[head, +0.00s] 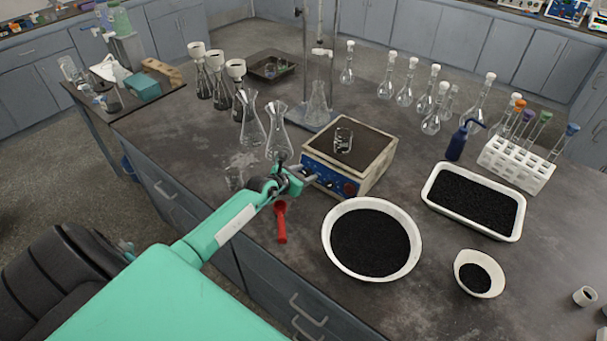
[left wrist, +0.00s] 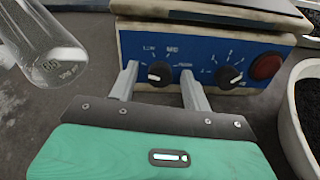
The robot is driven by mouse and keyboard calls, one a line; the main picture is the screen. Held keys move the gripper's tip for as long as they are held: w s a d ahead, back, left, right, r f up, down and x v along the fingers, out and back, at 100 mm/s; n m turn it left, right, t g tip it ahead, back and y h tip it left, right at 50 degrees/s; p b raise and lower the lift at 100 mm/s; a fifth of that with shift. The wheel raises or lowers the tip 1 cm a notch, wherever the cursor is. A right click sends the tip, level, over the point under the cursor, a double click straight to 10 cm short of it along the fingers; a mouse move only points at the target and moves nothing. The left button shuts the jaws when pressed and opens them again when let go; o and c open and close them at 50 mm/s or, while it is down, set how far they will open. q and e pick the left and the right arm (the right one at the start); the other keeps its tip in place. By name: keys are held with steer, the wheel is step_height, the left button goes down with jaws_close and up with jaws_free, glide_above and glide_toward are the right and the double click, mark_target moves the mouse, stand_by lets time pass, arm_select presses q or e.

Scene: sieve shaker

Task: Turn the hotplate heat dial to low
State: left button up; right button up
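The hotplate (head: 366,167) stands on the bench with a small glass beaker (head: 343,140) on its dark top. Its blue front panel (left wrist: 200,48) shows in the left wrist view with two black dials and a red round button (left wrist: 265,67). The left dial (left wrist: 159,73) has "LOW" and "MED" markings above it. The right dial (left wrist: 228,76) sits beside the red button. My left gripper (left wrist: 160,80) is open, with one finger on each side of the left dial. I cannot tell whether the fingers touch it. My right gripper is not in view.
A red object (head: 281,222) lies on the bench by my left gripper. Glass flasks (head: 277,130) stand at the left. A round white bowl of black grains (head: 372,239) is close at the hotplate's right. A white tray (head: 515,236) and test-tube rack (head: 517,165) stand further right.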

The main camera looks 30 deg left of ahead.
arm_select(q)
steer(key=c, duration=1)
steer(key=shift+o, duration=0.2)
steer(key=shift+m, duration=1.2)
steer(key=m, duration=0.2)
steer(key=shift+f+m, duration=0.1)
steer(key=shift+m, duration=0.2)
steer(key=shift+d+m+b, duration=0.1)
steer(key=shift+m+b, duration=0.2)
steer(key=shift+m, duration=0.8)
steer(key=shift+m+b, duration=0.45)
steer(key=shift+m, duration=0.65)
